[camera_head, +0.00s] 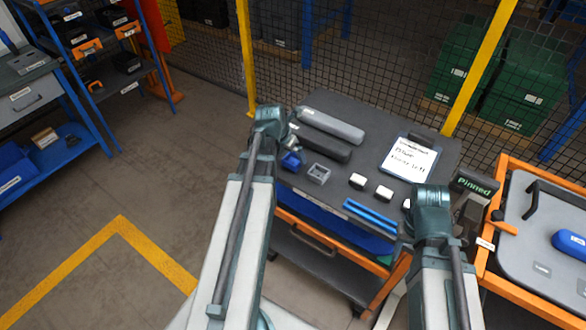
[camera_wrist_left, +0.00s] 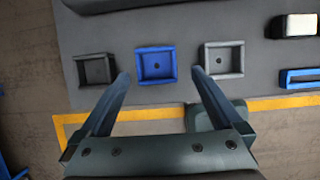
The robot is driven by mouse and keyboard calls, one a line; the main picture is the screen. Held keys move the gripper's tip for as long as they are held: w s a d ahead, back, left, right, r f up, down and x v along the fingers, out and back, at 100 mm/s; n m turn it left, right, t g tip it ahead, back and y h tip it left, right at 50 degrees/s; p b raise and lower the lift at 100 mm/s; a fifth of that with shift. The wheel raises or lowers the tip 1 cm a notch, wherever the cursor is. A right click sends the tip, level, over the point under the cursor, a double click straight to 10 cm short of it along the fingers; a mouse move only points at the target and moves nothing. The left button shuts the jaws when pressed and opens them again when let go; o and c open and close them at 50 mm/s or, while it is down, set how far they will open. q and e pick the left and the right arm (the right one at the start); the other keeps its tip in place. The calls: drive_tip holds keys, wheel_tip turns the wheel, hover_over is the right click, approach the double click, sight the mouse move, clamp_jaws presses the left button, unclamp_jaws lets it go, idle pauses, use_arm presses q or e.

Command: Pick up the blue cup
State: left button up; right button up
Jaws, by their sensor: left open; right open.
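The blue cup (camera_wrist_left: 155,65) is a small square open-topped cup on the grey cart top, with a dark cup (camera_wrist_left: 96,69) to its left and a grey cup (camera_wrist_left: 224,60) to its right in the left wrist view. In the head view the blue cup (camera_head: 292,160) is partly hidden by my left arm. My left gripper (camera_wrist_left: 160,75) is open and empty; its fingertips lie either side of the blue cup's near edge in the picture, apart from it. My right gripper (camera_head: 467,214) is near the cart's right side, with its jaws hard to make out.
The cart top (camera_head: 370,118) also holds white-topped blocks (camera_head: 357,181), blue bars (camera_head: 370,214), dark long cases (camera_head: 320,143) and a clipboard (camera_head: 410,158). A mesh fence (camera_head: 380,50) stands behind. An orange-framed cart (camera_head: 540,235) stands at right. Floor at left is clear.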

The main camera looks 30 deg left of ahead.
sight(294, 161)
use_arm(q)
drive_tip(key=shift+f, duration=0.1)
drive_tip(key=b+x, duration=0.4)
drive_tip(key=x, duration=0.1)
drive_tip(key=shift+w+a+f+b, duration=0.15)
drive_tip(key=shift+a+b, duration=0.15)
drive_tip(key=shift+b, duration=0.1)
drive_tip(key=shift+c, duration=0.3)
drive_tip(key=c, duration=1.2)
drive_tip(key=shift+r, duration=0.25)
